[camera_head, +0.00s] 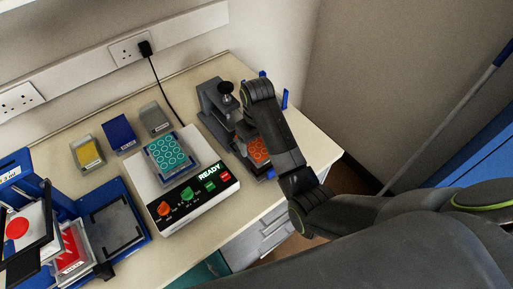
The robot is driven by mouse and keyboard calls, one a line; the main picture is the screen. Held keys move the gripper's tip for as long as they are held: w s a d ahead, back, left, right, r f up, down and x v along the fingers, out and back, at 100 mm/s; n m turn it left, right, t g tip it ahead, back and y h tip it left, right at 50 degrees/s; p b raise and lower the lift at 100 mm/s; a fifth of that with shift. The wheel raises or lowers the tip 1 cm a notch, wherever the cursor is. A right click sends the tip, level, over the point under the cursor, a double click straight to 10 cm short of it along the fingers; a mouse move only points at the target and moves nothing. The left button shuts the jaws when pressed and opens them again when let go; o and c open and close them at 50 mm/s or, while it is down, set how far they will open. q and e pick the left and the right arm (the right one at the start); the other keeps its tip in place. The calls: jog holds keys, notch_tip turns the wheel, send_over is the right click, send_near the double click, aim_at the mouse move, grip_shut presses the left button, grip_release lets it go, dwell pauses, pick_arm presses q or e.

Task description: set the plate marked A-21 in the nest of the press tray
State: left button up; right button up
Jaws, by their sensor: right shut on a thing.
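My right arm reaches in from the right and bends down over the far right of the bench. My right gripper (247,130) is mostly hidden by my own wrist. It is shut on a plate with orange-ringed wells (258,148), which shows only in part beside the arm. Whether this plate is lifted or resting I cannot tell. A grey press-like device with a black knob (225,90) stands just left of my wrist. At the lower left, a blue tray (138,228) has an empty dark-rimmed recess (110,222). The marking A-21 is not readable. My left gripper is not in view.
A white instrument (155,190) reading READY carries a teal-welled plate (168,153). Behind it stand yellow (88,153), blue (120,133) and grey (155,118) holders. A red labelled block (72,250) sits at the left. Blue posts (285,98) stand near my wrist. Front-middle bench is clear.

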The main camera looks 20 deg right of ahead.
notch_tip(320, 180, down, 2)
jog(key=shift+w+f+b, duration=0.1)
jog(key=shift+f+b, duration=0.15)
jog(key=shift+b, duration=0.7)
jog(key=shift+f, duration=0.2)
jog(key=shift+w, duration=0.1)
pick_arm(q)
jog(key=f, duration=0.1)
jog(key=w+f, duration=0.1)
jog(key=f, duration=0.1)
pick_arm(e)
jog(key=shift+r, duration=0.15)
jog(key=o, duration=1)
jog(key=shift+f, duration=0.3)
jog(key=shift+r, duration=0.15)
